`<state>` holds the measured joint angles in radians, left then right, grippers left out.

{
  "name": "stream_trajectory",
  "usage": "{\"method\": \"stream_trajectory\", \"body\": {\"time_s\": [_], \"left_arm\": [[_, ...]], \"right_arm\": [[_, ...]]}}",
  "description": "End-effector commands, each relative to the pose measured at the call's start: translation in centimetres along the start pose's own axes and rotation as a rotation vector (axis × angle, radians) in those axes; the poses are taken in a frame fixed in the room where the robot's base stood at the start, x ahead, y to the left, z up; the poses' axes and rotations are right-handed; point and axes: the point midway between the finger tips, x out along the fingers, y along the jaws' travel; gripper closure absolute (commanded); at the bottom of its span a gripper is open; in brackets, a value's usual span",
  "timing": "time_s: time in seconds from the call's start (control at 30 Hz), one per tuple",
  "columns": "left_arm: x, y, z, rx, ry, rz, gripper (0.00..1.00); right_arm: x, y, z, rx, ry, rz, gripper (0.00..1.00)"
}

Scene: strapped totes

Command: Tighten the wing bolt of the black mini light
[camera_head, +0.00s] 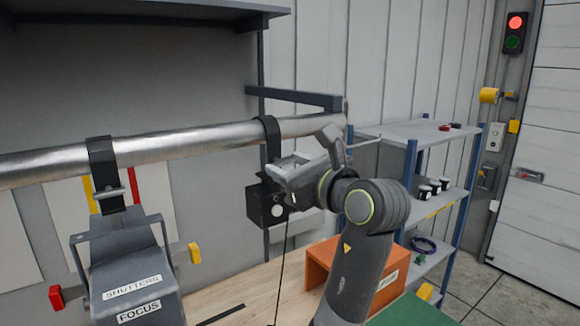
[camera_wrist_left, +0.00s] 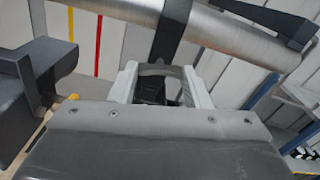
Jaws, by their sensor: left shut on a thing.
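The black mini light (camera_head: 264,207) hangs from the metal pipe (camera_head: 200,141) by a black hook clamp (camera_head: 268,130). My left gripper (camera_head: 280,170) is at the clamp's lower part, just above the light's body. In the left wrist view, the pale fingers of my left gripper (camera_wrist_left: 160,75) stand on either side of a dark part below the clamp band (camera_wrist_left: 172,35). The gripper is shut on the wing bolt, which is mostly hidden between the fingers. My right gripper is not in view.
A larger grey light (camera_head: 125,262) labelled SHUTTERS and FOCUS hangs from the pipe at left. A thin black cable (camera_head: 282,270) runs down from the mini light. An orange box (camera_head: 322,262) stands on the wooden bench (camera_head: 225,297). Blue-posted shelves (camera_head: 410,130) stand at right.

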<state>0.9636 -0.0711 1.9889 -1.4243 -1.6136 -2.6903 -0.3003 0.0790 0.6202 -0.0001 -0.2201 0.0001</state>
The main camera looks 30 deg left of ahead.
Motion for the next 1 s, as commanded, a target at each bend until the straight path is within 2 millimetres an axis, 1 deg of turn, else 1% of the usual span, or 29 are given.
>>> {"method": "stream_trajectory", "body": {"time_s": [0.1,0.3,0.8,0.83,0.97,1.0], "left_arm": [[0.0,0.01,-0.11,0.053,0.003,0.001,0.8],[0.0,0.01,-0.13,0.103,0.003,0.002,0.8],[0.0,0.02,-0.17,0.118,0.004,0.002,0.8],[0.0,0.02,-0.17,0.118,0.004,0.002,0.53],[0.0,0.02,-0.13,0.117,0.003,0.002,0.36],[0.0,0.01,-0.11,0.117,0.003,0.002,0.35]], "right_arm": [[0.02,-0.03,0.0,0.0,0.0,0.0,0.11],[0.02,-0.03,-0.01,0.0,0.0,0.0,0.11],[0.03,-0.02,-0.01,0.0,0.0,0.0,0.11],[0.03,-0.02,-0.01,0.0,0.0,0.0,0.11],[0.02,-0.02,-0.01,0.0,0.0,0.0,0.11],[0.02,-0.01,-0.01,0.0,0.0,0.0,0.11]]}}
